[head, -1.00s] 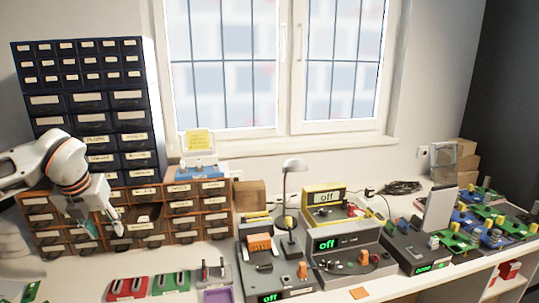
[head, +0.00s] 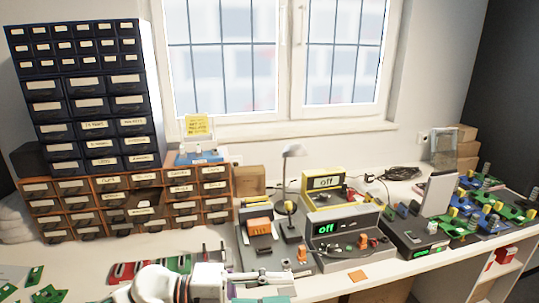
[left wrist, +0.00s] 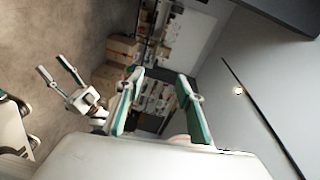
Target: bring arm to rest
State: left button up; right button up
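My left gripper (head: 289,286) is at the bottom middle of the head view, in front of the bench devices, with its arm coming in from the lower left. Its two fingers are apart with nothing between them. The same open fingers show in the left wrist view (left wrist: 161,75), pointing out into the room. A second white gripper with two spread fingers, my right gripper (left wrist: 51,63), shows at the left of the left wrist view. It is open and empty and is outside the head view.
The bench carries several devices, including a grey one with a green display (head: 338,229) close behind my left gripper. Orange drawers (head: 90,207) and dark drawers (head: 83,100) stand at the left. Cardboard boxes (left wrist: 122,48) stand in the room behind.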

pick_arm(q)
jog(key=w+a+f+n+t+y, duration=0.2)
jog(key=a+f+n+t+y, duration=0.85)
jog(key=n, duration=1.15)
jog(key=s+a+f+n+y, duration=0.1)
jog(key=s+a+f+n, duration=0.1)
jog(key=f, duration=0.5)
jog(key=s+a+f+n+y, duration=0.1)
jog(key=s+a+f+n, duration=0.2)
jog(key=s+a+f, duration=0.2)
jog(key=s+a+f+n+g+y, duration=0.1)
jog(key=s+a+f+n+y, duration=0.1)
jog(key=s+a+f, duration=0.2)
jog(key=s+f, duration=0.3)
jog(key=f, duration=0.2)
jog(key=shift+s+a+n, duration=0.15)
jog(key=shift+s+n, duration=0.05)
jog(key=shift+n, duration=0.1)
jog(key=shift+f, duration=0.1)
